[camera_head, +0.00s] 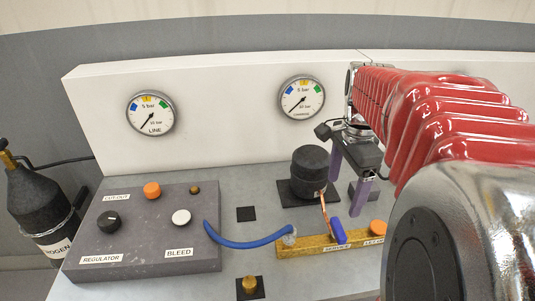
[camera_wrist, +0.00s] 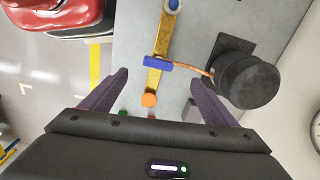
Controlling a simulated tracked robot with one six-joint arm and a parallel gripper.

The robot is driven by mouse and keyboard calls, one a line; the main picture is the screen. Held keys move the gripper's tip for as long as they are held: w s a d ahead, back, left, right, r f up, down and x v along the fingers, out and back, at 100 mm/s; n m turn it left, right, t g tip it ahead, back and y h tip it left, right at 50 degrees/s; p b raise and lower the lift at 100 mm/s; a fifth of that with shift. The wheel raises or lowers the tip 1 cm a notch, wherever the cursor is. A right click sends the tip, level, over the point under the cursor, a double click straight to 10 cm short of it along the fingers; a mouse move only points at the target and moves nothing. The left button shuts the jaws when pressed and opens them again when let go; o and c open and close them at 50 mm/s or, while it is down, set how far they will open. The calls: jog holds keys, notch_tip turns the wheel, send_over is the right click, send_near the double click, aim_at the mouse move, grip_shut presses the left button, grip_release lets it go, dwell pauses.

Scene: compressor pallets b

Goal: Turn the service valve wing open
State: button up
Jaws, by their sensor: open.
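The service valve wing (camera_head: 338,231) is a small blue bar on a yellow manifold (camera_head: 307,244), above a label that seems to read SERVICE. In the wrist view the wing (camera_wrist: 158,64) lies crosswise over the manifold (camera_wrist: 154,79). My gripper (camera_head: 348,196) is open and empty, its purple fingers pointing down above and behind the manifold. In the wrist view my gripper (camera_wrist: 158,78) has its fingers spread to either side of the manifold, with the wing ahead between and just beyond the tips. I see no contact with the wing.
An orange knob (camera_wrist: 149,99) sits on the manifold near the wing. A black compressor (camera_head: 311,171) stands behind, joined by a copper pipe (camera_wrist: 193,68). A blue hose (camera_head: 248,240) runs to a grey panel (camera_head: 140,262) with knobs. Two gauges, LINE (camera_head: 151,115) and CHARGE (camera_head: 302,98), are on the white wall.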

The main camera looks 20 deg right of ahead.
aim_at(339, 227)
jog(key=shift+s+d+f+m, duration=0.1)
jog(key=shift+d+m, duration=0.5)
jog(key=shift+d, duration=0.05)
notch_tip(339, 227, down, 14)
jog(key=shift+r, duration=0.1)
dwell(0.5)
jog(key=shift+c, duration=0.4)
jog(key=c, duration=1)
